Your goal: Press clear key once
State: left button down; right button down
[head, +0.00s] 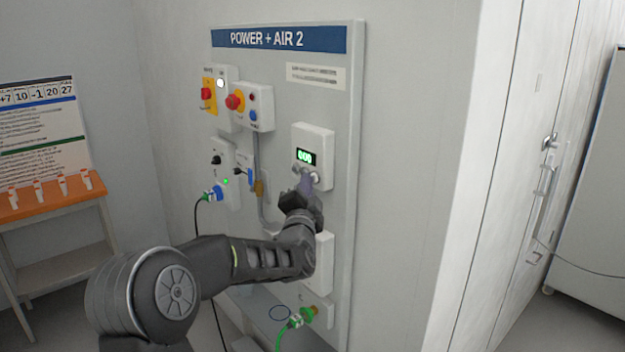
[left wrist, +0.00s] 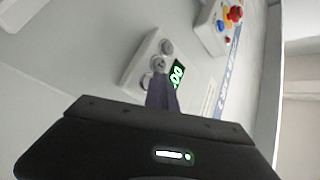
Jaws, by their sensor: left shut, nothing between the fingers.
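A white counter box (head: 313,143) with a green lit display (head: 306,156), seemingly reading zeros, is mounted on the POWER + AIR 2 panel. Small round grey keys sit below the display; I cannot read which one is the clear key. In the left wrist view, two keys (left wrist: 166,47) (left wrist: 158,64) show beside the display (left wrist: 177,75). My left gripper (head: 306,178) is shut and empty, its tips at the key row. The fingers (left wrist: 162,92) partly cover the lower box; I cannot tell whether they touch a key.
A red and yellow switch (head: 236,100) and other control boxes are on the panel's left. A green hose fitting (head: 300,318) is below. An orange-topped stand (head: 50,197) is at the far left. A white wall edge stands right of the panel.

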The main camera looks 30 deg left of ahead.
pick_arm(q)
jog(key=shift+s+a+b, duration=0.15)
jog(key=shift+s+b, duration=0.3)
jog(key=shift+s, duration=0.25)
jog(key=shift+s, duration=0.1)
jog(key=s+b, duration=0.1)
jog(key=s, duration=0.1)
jog(key=s+a+b, duration=0.1)
jog(key=s, duration=0.1)
jog(key=shift+s+a+b, duration=0.2)
jog(key=shift+s+b, duration=0.1)
jog(key=shift+b, duration=0.1)
dwell(0.6)
